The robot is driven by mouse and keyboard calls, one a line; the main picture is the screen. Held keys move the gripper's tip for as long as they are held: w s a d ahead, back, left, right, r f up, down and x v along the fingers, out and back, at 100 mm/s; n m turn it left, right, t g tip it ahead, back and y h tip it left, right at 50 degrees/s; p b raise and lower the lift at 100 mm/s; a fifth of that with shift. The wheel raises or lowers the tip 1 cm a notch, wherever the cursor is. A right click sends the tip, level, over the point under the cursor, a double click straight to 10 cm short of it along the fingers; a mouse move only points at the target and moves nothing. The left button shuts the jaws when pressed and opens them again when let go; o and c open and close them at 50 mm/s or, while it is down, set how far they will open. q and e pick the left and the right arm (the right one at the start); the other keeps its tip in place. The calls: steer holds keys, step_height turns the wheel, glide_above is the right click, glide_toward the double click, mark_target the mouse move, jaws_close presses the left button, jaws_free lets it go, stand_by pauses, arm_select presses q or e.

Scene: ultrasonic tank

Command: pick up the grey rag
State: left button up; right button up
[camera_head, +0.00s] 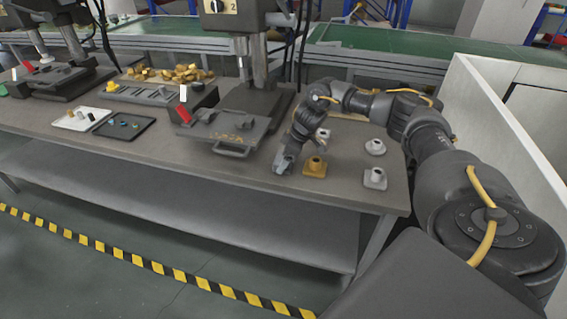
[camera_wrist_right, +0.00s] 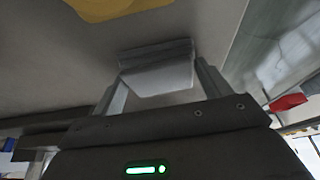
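My right gripper (camera_head: 285,163) is low at the front edge of the bench, left of the yellow flanged part. In the right wrist view its two fingers (camera_wrist_right: 160,82) stand wide apart. A small grey piece (camera_wrist_right: 165,75), which looks like the grey rag, lies between and just beyond the fingertips. It has a dark upper strip and a paler face. Its sides come close to the fingertips, and I cannot tell whether they touch. In the head view I cannot make out the rag; the gripper may hide it. My left gripper is not in view.
The yellow flanged part (camera_head: 315,168) stands right beside the right gripper, with grey flanged parts (camera_head: 375,178) farther right. A drill press base plate with a handle (camera_head: 232,148) is to the left. Trays (camera_head: 125,133) lie farther left. A white panel (camera_head: 500,100) borders the right side.

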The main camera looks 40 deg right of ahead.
steer(key=c, duration=0.3)
steer(key=shift+r, duration=0.1)
steer(key=shift+c, duration=0.2)
